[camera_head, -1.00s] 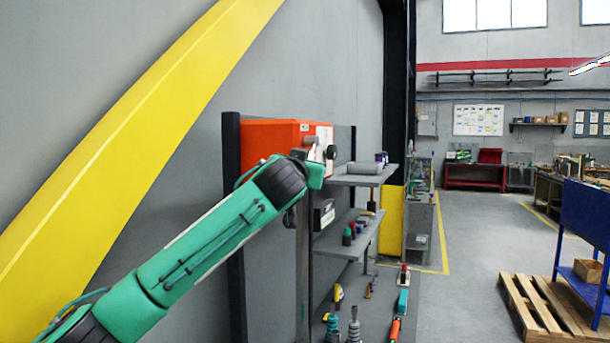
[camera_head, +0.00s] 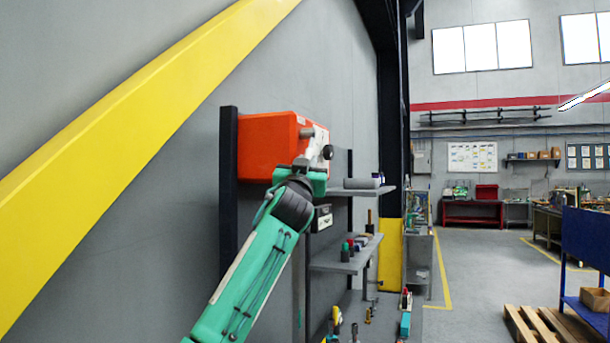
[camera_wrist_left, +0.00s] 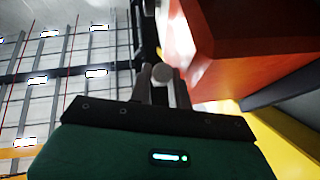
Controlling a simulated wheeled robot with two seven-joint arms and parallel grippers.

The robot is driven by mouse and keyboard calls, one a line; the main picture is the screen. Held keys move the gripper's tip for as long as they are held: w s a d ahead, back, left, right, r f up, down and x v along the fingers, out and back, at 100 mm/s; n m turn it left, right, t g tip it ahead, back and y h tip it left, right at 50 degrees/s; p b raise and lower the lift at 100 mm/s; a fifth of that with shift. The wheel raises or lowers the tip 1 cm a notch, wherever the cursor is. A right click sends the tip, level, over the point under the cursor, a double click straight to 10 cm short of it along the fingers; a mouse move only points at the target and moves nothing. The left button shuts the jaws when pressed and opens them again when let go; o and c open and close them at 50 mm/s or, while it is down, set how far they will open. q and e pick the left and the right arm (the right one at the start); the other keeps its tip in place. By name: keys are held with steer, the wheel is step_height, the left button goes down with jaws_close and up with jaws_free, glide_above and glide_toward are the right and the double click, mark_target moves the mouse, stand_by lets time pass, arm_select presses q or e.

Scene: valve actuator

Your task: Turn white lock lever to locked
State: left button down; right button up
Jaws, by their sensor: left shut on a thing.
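The orange-red valve actuator box (camera_head: 268,147) hangs on dark posts by the wall; it fills the upper right of the left wrist view (camera_wrist_left: 245,40). Its pale front face (camera_head: 318,143) points right, with a grey stub and a black knob (camera_head: 328,153) on it. My left gripper (camera_head: 308,163) is at the lower part of this face. In the left wrist view its two fingers (camera_wrist_left: 162,85) are closed around a pale round end (camera_wrist_left: 162,74), which looks like the white lock lever. The rest of the lever is hidden. My right gripper is not in view.
Grey shelves (camera_head: 340,267) with small tools and bottles stand just right of my left arm. A grey cylinder lies on the top shelf (camera_head: 362,191). A yellow beam (camera_head: 120,130) runs along the wall. Open floor (camera_head: 480,275) lies to the right, with a wooden pallet (camera_head: 545,325).

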arm_select(q)
steer(key=shift+w+f+t+b, duration=0.1)
steer(key=shift+w+t+b, duration=0.25)
steer(key=shift+b, duration=0.3)
steer(key=shift+r, duration=0.2)
steer(key=c, duration=1.3)
jaws_free()
steer(key=shift+c, duration=0.2)
steer(key=shift+o, duration=0.2)
steer(key=shift+w+d+f, duration=0.1)
steer(key=shift+d+f, duration=0.05)
steer(key=shift+d, duration=0.1)
steer(key=shift+a+f, duration=0.1)
steer(key=shift+f, duration=0.05)
